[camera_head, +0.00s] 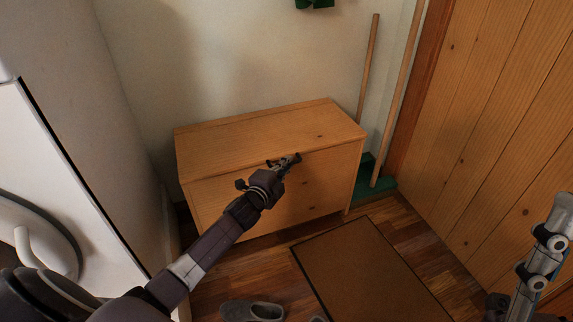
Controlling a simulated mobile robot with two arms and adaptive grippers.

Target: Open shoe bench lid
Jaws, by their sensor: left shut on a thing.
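The shoe bench (318,190) is a light wooden box against the back wall. Its lid (250,132) lies flat and closed on top. My left gripper (289,160) reaches in from the left and is at the lid's front edge, near the middle. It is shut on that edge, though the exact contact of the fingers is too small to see. Part of my right arm shows at the lower right edge; its gripper's fingers are not in view.
A brown doormat (370,268) lies on the wooden floor in front of the bench. Grey slippers (252,311) lie at the bottom. Two wooden poles (369,65) lean in the corner right of the bench. A wooden plank door (490,130) stands at the right. A white appliance (50,190) is at the left.

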